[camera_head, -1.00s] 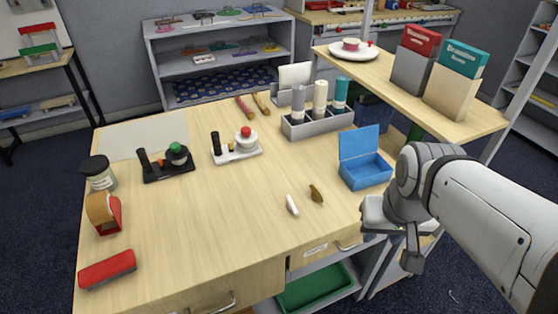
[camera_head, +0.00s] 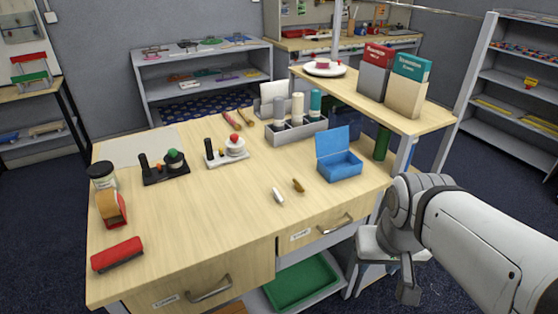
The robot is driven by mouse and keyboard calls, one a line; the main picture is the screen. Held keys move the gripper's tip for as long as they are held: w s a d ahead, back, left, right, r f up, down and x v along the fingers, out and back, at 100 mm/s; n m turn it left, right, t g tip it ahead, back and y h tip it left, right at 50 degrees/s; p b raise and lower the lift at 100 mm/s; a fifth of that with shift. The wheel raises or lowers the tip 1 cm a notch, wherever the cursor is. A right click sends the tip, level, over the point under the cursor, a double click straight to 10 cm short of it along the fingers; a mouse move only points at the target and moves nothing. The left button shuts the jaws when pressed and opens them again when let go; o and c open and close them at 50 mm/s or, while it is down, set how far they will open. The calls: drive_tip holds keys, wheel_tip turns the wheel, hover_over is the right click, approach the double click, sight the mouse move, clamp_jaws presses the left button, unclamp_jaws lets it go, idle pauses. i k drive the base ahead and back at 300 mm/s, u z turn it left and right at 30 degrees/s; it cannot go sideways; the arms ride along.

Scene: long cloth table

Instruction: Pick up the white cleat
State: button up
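The white cleat (camera_head: 278,196) is a small pale piece lying on the wooden table top (camera_head: 215,215), near its front edge. A brown cleat-like piece (camera_head: 298,185) lies just to its right, apart from it. My gripper (camera_head: 405,280) is at the right, off the table's front right corner and well away from the white cleat. Its fingers point down and are partly hidden, so I cannot see whether it is open or shut.
An open blue box (camera_head: 340,168) stands right of the cleats. A grey holder with rolls (camera_head: 296,128) stands behind. Bare table surrounds the cleats' left and front.

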sight(277, 196)
drive_tip(key=u, duration=5.8)
drive_tip(key=k, duration=0.9)
drive_tip(key=z, duration=5.8)
